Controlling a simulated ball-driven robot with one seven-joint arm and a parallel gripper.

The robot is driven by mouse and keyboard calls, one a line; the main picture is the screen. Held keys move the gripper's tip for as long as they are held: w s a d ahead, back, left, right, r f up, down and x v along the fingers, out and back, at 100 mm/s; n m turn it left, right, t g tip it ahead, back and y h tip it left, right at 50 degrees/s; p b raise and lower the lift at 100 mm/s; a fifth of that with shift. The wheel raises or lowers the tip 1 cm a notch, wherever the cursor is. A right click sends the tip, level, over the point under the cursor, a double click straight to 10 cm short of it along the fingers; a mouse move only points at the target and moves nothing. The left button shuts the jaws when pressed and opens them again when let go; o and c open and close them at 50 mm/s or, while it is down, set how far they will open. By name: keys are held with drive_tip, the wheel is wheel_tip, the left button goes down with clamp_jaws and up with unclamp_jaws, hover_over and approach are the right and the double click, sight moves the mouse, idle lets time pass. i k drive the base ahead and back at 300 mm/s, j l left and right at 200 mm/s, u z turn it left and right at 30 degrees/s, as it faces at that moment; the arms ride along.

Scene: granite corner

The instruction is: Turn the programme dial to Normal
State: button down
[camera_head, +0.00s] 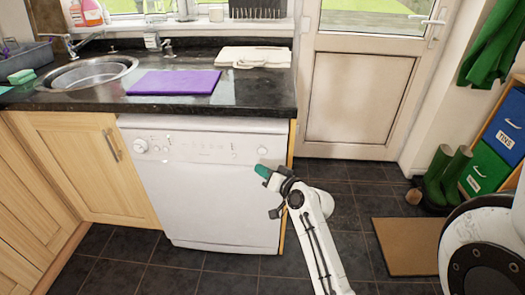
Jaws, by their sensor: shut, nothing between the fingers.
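A white dishwasher (208,195) stands under the dark granite counter, its door shut. A round white dial (140,146) sits at the left end of its control panel. A smaller round knob (263,150) sits at the right end. The panel's print and where the dial points are too small to read. My gripper (262,171), with green fingertips, is shut and empty. In the picture it lies just below the right knob and well to the right of the left dial. Whether it touches the dishwasher front, I cannot tell.
A purple mat (175,82), a folded cloth (252,57) and a sink (91,72) are on the counter (265,88). Wooden cupboards (82,160) stand left. Green boots (446,177), a brown doormat (408,246) and crates (486,168) are at right. Tiled floor in front of the dishwasher is clear.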

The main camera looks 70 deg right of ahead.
sight(139, 146)
drive_tip(key=i+l, duration=0.15)
drive_tip(key=i, duration=0.4)
drive_tip(key=i+l, duration=0.1)
drive_tip(key=i, duration=0.5)
